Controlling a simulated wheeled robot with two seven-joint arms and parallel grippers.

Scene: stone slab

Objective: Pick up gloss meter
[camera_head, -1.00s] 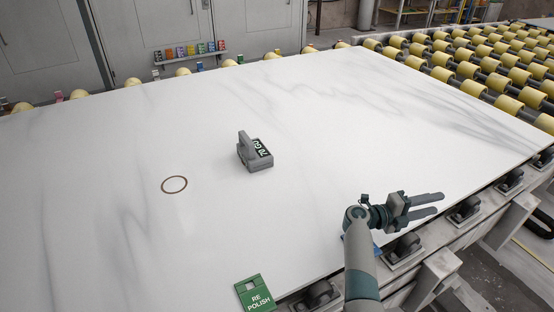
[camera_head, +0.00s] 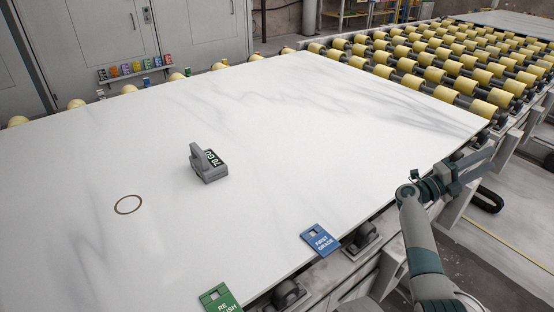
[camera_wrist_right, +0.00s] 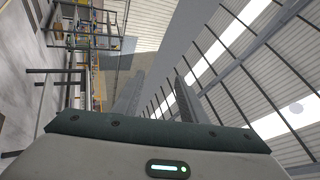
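The gloss meter (camera_head: 208,164) is a small grey block with a raised handle and a dark label face with white characters. It sits upright on the white stone slab (camera_head: 290,120), near the middle of the head view. My right gripper (camera_head: 484,166) is at the right, beyond the slab's right edge and well apart from the meter. Its two fingers stand apart with nothing between them. In the right wrist view, the fingers (camera_wrist_right: 157,98) also show apart and empty, with the building's roof and racks behind. My left gripper is not in view.
A brown ring mark (camera_head: 128,205) lies on the slab left of the meter. A blue "First Grade" card (camera_head: 320,241) and a green "Re Polish" card (camera_head: 218,299) lie at the near edge. Yellow rollers (camera_head: 430,67) run along the far right.

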